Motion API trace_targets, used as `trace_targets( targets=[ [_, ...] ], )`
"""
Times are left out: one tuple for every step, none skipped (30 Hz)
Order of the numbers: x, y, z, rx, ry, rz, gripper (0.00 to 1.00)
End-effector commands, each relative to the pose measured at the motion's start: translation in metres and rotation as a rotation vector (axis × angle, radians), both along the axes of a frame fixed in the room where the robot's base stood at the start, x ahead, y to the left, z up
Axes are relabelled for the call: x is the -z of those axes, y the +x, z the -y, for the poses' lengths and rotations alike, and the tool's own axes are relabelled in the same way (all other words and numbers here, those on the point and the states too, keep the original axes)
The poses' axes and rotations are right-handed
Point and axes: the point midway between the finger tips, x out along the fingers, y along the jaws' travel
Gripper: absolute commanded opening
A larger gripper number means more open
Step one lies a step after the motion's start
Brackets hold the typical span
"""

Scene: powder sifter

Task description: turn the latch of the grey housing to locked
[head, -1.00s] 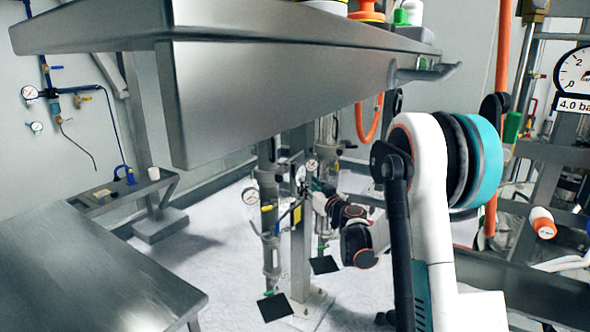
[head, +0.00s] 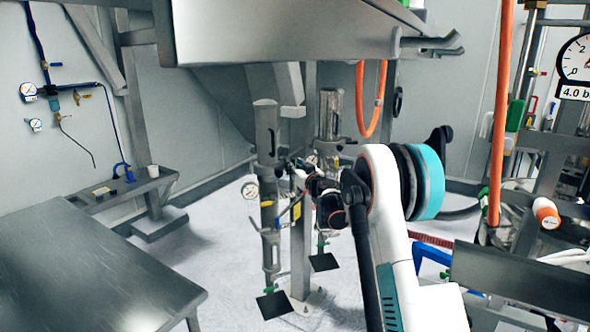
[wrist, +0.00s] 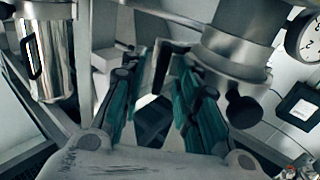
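A grey cylindrical housing (head: 267,130) stands upright below the steel unit in the head view. A second, shinier housing (head: 331,112) stands to its right. In the wrist view a grey cylinder (wrist: 237,38) is at upper right, with a dark rounded knob (wrist: 244,108) below it; I cannot tell if this is the latch. A shiny cylinder (wrist: 47,50) with a black handle (wrist: 31,57) is at upper left. My gripper (wrist: 160,98) is open, its teal-padded fingers apart, with nothing held between them. In the head view its fingertips are too small to make out beside the pipework.
A steel unit (head: 270,32) overhangs the housings. An orange hose (head: 362,100) hangs to the right.

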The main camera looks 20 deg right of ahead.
Motion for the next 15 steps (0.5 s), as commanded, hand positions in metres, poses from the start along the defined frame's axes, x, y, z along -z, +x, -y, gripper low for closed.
trace_targets(
  targets=[
    [0.0002, 0.0023, 0.0, 0.0, 0.0, 0.0, 0.29],
    [0.0001, 0.003, 0.0, 0.0, 0.0, 0.0, 0.29],
    [0.0, 0.0036, 0.0, 0.0, 0.0, 0.0, 0.29],
    [-0.0001, 0.0039, 0.0, 0.0, 0.0, 0.0, 0.29],
    [-0.0002, 0.0039, 0.0, 0.0, 0.0, 0.0, 0.29],
    [-0.0002, 0.0039, 0.0, 0.0, 0.0, 0.0, 0.29],
    [-0.0003, 0.0038, 0.0, 0.0, 0.0, 0.0, 0.29],
    [-0.0003, 0.0038, 0.0, 0.0, 0.0, 0.0, 0.29],
    [-0.0003, 0.0037, 0.0, 0.0, 0.0, 0.0, 0.29],
    [-0.0003, 0.0037, 0.0, 0.0, 0.0, 0.0, 0.29],
    [-0.0003, 0.0037, 0.0, 0.0, 0.0, 0.0, 0.22],
    [-0.0003, 0.0036, 0.0, 0.0, 0.0, 0.0, 0.13],
    [-0.0003, 0.0036, 0.0, 0.0, 0.0, 0.0, 0.07],
    [-0.0003, 0.0036, 0.0, 0.0, 0.0, 0.0, 0.0],
    [-0.0002, 0.0035, 0.0, 0.0, 0.0, 0.0, 0.0]
  ],
)
